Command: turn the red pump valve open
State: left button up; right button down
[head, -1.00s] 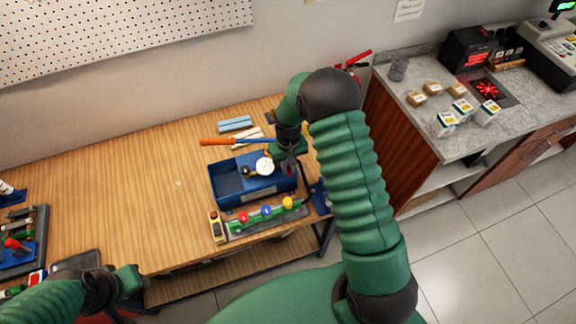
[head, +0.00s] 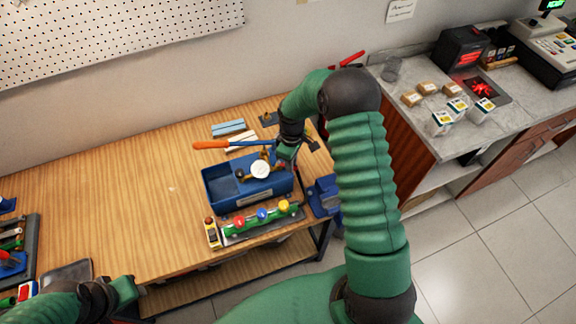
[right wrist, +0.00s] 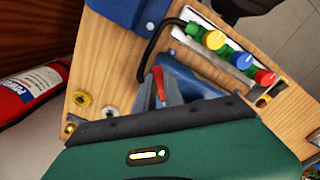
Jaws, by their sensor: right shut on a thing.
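The blue pump (head: 225,201) is an open box on the wooden bench, with a round white gauge (head: 260,169) and a long orange-ended lever (head: 210,145). My right gripper (head: 282,160) is at the pump's right end, beside the gauge. In the right wrist view, the red valve handle (right wrist: 158,84) stands between the grey fingers of my right gripper (right wrist: 160,96), which is shut on it. The valve body is mostly hidden by the hand. My left gripper (head: 128,288) is at the bench's front edge at lower left, away from the pump; its fingers are unclear.
A manifold (head: 245,231) with red, blue and yellow knobs lies in front of the pump. A blue vise (head: 324,195) is at the bench's right edge. A red extinguisher (right wrist: 32,88) stands beyond the bench. Bare bench (head: 130,205) lies left of the pump.

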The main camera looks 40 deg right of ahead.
jog(key=shift+w+d+r+n, duration=0.1)
jog(key=shift+w+d+n, duration=0.4)
jog(key=shift+n, duration=1.05)
jog(key=shift+w+d+r+n, duration=0.1)
jog(key=shift+w+d+n, duration=0.45)
jog(key=shift+n, duration=1.05)
jog(key=shift+w+d+r+n, duration=0.1)
jog(key=shift+w+d+n, duration=0.4)
jog(key=shift+n, duration=1.05)
jog(key=shift+w+a, duration=0.15)
jog(key=c, duration=1.4)
grip_release()
jog(key=shift+c, duration=0.2)
jog(key=shift+f, duration=0.15)
